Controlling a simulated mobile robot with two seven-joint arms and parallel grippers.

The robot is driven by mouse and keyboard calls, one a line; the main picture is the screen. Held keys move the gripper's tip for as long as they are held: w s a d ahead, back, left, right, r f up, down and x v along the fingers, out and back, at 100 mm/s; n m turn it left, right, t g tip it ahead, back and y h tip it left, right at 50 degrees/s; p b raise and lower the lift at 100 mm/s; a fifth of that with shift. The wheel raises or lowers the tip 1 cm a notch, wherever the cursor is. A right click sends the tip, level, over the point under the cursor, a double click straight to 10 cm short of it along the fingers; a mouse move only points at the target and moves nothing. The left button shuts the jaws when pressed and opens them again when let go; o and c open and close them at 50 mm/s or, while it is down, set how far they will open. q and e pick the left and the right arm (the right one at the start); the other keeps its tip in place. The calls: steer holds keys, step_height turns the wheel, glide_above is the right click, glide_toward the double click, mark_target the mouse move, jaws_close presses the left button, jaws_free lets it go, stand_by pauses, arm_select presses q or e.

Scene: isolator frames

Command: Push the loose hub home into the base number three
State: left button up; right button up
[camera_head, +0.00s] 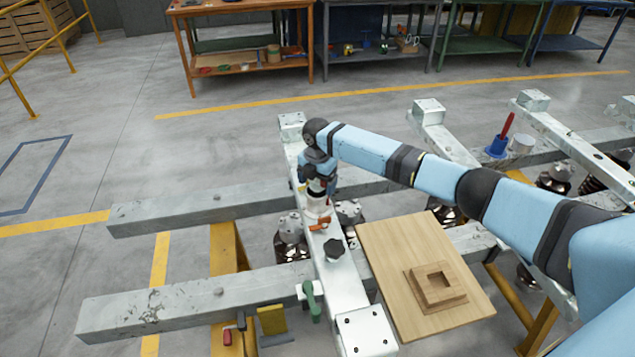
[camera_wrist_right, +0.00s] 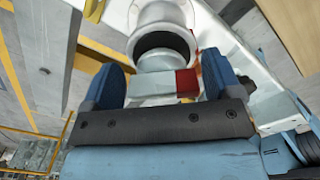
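My right gripper (camera_head: 318,190) points down over the pale metal beam. Just below it is a white, round hub-like part (camera_head: 317,206) with an orange-red piece at its foot. In the right wrist view, two blue fingers (camera_wrist_right: 165,82) stand apart, with a white bar with a red end (camera_wrist_right: 186,83) between them. I cannot tell whether they grip it. A white ring-shaped part (camera_wrist_right: 162,42) with a dark opening lies just beyond. I cannot tell whether the hub is seated, nor which base is number three. My left gripper is not in view.
A wooden board (camera_head: 385,255) bears a stepped wooden block (camera_head: 437,285). A blue cup (camera_head: 497,147) stands at right. Free floor lies left.

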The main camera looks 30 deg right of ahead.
steer(key=shift+o, duration=0.3)
steer(key=shift+s, duration=0.1)
steer(key=shift+f, duration=0.25)
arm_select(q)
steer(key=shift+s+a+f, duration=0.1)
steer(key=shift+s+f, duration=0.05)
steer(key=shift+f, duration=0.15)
arm_select(e)
step_height(320, 180, up, 14)
steer(key=shift+r, duration=0.15)
